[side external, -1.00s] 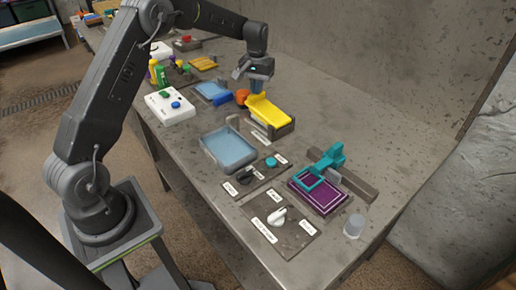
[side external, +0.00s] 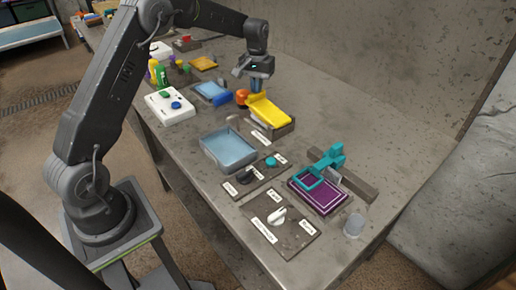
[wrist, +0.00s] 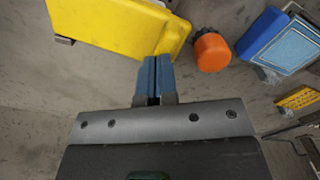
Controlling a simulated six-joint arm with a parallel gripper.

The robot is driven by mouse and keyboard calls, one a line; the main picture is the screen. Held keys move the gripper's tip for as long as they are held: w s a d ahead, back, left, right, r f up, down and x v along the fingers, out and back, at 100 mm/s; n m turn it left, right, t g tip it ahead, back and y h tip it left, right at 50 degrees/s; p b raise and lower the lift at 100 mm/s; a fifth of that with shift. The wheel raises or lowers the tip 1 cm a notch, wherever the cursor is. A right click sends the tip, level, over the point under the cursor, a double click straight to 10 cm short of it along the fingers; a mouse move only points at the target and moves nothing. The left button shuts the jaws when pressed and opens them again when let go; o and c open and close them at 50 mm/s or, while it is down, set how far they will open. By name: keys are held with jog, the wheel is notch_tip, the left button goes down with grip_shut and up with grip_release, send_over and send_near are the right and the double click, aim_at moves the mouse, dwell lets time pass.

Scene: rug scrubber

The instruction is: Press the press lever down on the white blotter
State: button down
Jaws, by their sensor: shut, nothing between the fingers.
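A yellow plate (side external: 268,109) slopes over a dark grey base (side external: 285,129) on the bench, with a white label in front. It looks like a press lever, but I cannot clearly make out a white blotter beneath it. My gripper (side external: 257,88) is just behind the plate's raised far end, pointing down. In the wrist view, the blue fingertips (wrist: 154,60) are together and empty, beside the edge of the yellow plate (wrist: 115,25). I cannot tell whether they touch it.
An orange cylinder (side external: 241,97) stands close beside my gripper. A blue pad (side external: 211,91) lies behind it, and a blue tray (side external: 228,150) in front. Teal frame (side external: 325,165), purple pad (side external: 318,195) and clear cup (side external: 354,225) are nearer. Bare bench lies right of the yellow plate.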

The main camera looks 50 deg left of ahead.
notch_tip(320, 180, up, 6)
jog(key=shift+w+a+f, duration=0.1)
jog(key=shift+r, duration=0.2)
jog(key=shift+r, duration=0.2)
jog(key=s+d+r+m+t, duration=0.3)
jog(key=s+d+r, duration=0.9)
jog(key=s, duration=0.4)
jog(key=s+d+f+m+t, duration=0.1)
jog(key=s+d+f, duration=0.1)
jog(key=s, duration=0.6)
jog(key=s+d+f+m+t, duration=0.1)
jog(key=s+d, duration=0.3)
jog(key=s, duration=0.4)
jog(key=shift+d+f+m+t, duration=0.3)
jog(key=shift+f+m+t, duration=0.15)
jog(key=shift+f, duration=0.45)
